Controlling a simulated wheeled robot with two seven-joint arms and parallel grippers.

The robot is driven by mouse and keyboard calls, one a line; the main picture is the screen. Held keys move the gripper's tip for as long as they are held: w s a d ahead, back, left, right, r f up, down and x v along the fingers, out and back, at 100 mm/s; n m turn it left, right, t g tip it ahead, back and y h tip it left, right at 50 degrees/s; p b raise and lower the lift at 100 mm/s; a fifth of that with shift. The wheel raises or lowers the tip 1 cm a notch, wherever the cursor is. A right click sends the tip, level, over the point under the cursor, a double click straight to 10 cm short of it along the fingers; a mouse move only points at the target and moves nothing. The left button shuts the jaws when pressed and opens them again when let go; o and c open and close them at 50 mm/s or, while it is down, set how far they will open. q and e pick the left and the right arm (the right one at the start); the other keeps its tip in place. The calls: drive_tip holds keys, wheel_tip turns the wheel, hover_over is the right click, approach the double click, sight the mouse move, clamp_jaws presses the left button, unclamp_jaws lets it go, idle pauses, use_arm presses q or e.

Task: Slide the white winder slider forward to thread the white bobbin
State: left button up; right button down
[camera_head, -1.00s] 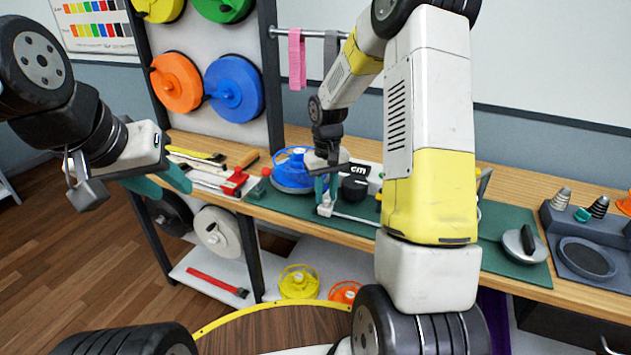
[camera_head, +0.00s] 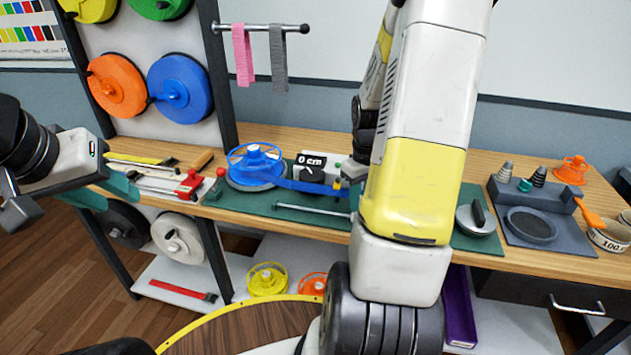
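The winder stands on a green mat (camera_head: 285,211) on the bench. A blue spoked bobbin (camera_head: 255,160) sits on it; I see no white bobbin there. A blue strap (camera_head: 300,186) runs from it to the right, to a small yellow part by my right arm. A thin pale rod (camera_head: 313,209) lies in front. I cannot make out the white slider; my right arm may cover it. My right gripper (camera_head: 353,171) is by the strap's right end, its fingers mostly hidden behind my arm. My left gripper (camera_head: 103,192) is open and empty, over the bench's left end.
A dial box marked "0 cm" (camera_head: 312,168) stands behind the strap. A red clamp (camera_head: 190,183) is left of the bobbin. A grey tray (camera_head: 540,215) with cones and a round-handled disc (camera_head: 476,220) lie right. A white reel (camera_head: 178,238) hangs below.

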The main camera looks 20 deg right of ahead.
drive_tip(key=shift+s+d, duration=0.45)
drive_tip(key=shift+d, duration=0.2)
drive_tip(key=shift+s+d, duration=0.4)
drive_tip(key=shift+d, duration=0.25)
drive_tip(key=c, duration=1.1)
unclamp_jaws()
drive_tip(key=shift+s+d, duration=0.1)
drive_tip(key=shift+r, duration=0.25)
wheel_tip(320, 180, up, 7)
drive_tip(key=shift+r, duration=0.15)
